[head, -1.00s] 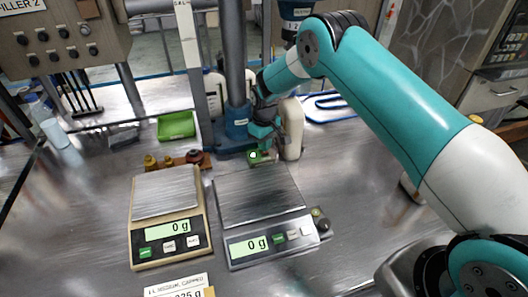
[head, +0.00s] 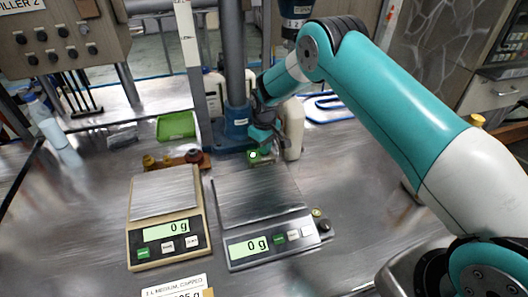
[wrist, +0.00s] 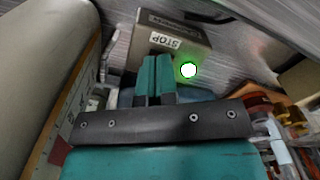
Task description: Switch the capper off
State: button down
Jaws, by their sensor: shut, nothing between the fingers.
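The capper shows as a grey column on a blue base (head: 236,143) at the back of the table. A small switch box (wrist: 195,37) with a label reading STOP, upside down, lies ahead of my fingers in the wrist view. A round white light with a green glow (wrist: 188,70) shows at the box; it also shows in the head view (head: 253,155). My gripper (wrist: 156,78) is shut and empty, its fingertips close to the box, just left of the light. I cannot tell whether they touch it. The switch itself is not clearly visible.
A pale bottle (head: 293,130) stands close to the right of my gripper. Two scales, a beige one (head: 140,250) and a grey one (head: 235,258), both read 0 g in front. A green tray (head: 176,125) and small caps (head: 150,161) lie left.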

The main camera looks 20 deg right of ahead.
jog(key=shift+f, duration=0.3)
jog(key=shift+r+p, duration=1.65)
jog(key=shift+r, duration=1.85)
